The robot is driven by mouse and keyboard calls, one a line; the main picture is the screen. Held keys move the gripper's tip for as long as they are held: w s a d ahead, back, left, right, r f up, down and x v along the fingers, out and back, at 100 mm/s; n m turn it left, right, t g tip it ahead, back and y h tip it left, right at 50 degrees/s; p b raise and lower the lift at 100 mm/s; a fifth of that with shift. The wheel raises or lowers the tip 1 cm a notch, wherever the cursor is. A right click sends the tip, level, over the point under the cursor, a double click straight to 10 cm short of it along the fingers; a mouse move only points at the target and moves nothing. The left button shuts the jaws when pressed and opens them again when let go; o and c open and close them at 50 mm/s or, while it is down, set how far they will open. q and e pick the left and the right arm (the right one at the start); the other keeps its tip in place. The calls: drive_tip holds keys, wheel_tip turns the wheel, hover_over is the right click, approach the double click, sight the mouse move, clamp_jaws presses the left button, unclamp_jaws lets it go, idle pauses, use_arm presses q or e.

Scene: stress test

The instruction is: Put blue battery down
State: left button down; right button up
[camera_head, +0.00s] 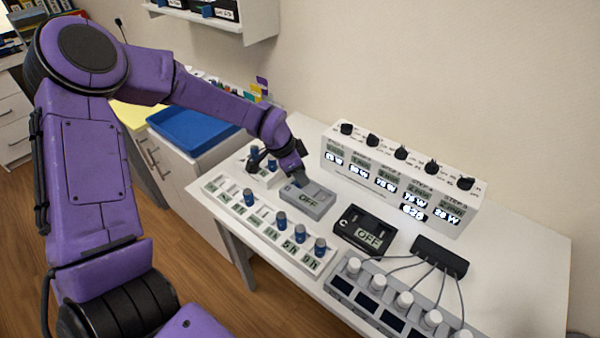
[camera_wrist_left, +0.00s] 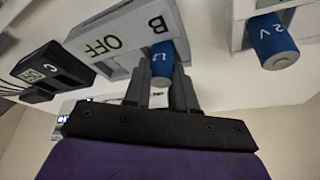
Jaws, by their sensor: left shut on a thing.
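My left gripper (camera_head: 297,178) reaches down to the left end of a grey box (camera_head: 316,201) marked B, whose display reads OFF. In the left wrist view, the gripper (camera_wrist_left: 162,88) is shut on a blue battery (camera_wrist_left: 162,57). The battery is at the recess in the end of the grey box (camera_wrist_left: 112,50); I cannot tell whether it is fully seated. The gripper hides this battery in the head view. Another blue battery (camera_wrist_left: 273,45), marked 2V, stands apart at the right of the wrist view. My right gripper is not in view.
A white rack (camera_head: 262,227) with displays and several blue batteries lies in front of the grey box. A black box (camera_head: 365,231) reading OFF is to its right. A white panel with knobs (camera_head: 400,183) stands behind. A blue tray (camera_head: 190,128) is at left.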

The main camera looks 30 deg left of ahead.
use_arm(q)
drive_tip(key=c, duration=0.9)
unclamp_jaws()
drive_tip(key=shift+r, duration=0.1)
drive_tip(key=p+v, duration=0.4)
drive_tip(key=v, duration=0.8)
